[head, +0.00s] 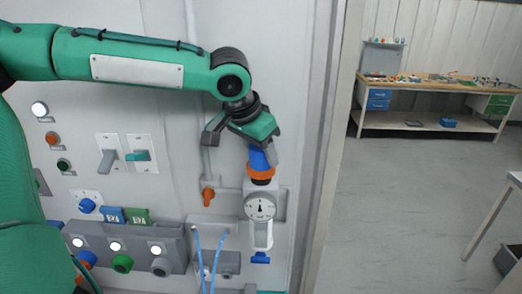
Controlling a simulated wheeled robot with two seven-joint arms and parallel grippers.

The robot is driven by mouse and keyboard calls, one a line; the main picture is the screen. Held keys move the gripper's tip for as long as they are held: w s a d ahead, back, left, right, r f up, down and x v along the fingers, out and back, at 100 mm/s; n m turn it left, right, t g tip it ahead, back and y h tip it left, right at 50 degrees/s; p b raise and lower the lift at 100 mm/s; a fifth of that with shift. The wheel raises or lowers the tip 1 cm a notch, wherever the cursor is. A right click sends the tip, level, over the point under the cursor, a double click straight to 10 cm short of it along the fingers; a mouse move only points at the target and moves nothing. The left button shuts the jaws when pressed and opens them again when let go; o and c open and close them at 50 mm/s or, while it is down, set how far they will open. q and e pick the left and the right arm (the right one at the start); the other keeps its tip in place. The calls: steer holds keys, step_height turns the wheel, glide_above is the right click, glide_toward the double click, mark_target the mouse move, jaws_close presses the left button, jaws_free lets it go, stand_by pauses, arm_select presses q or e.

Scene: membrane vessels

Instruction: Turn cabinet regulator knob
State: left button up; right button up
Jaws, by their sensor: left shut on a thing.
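The regulator on the cabinet panel has a blue knob (260,159) on top, an orange ring (261,173) below it and a round white gauge (260,206) with a dark needle. My left gripper (258,146) reaches down from above and is shut on the blue knob, its fingers hiding the knob's upper part. The green left arm comes in from the left across the upper panel. My right gripper is not in view.
The cabinet panel holds switches (137,156), an orange valve handle (208,196), several lower knobs (123,263) and blue tubes (209,255) close left of the regulator. The panel's edge is to the right, with open floor (410,200) beyond. A workbench (430,84) stands far back.

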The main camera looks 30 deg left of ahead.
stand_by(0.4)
arm_select(q)
steer(key=o, duration=1)
steer(key=shift+d, duration=0.15)
steer(key=shift+r, duration=0.1)
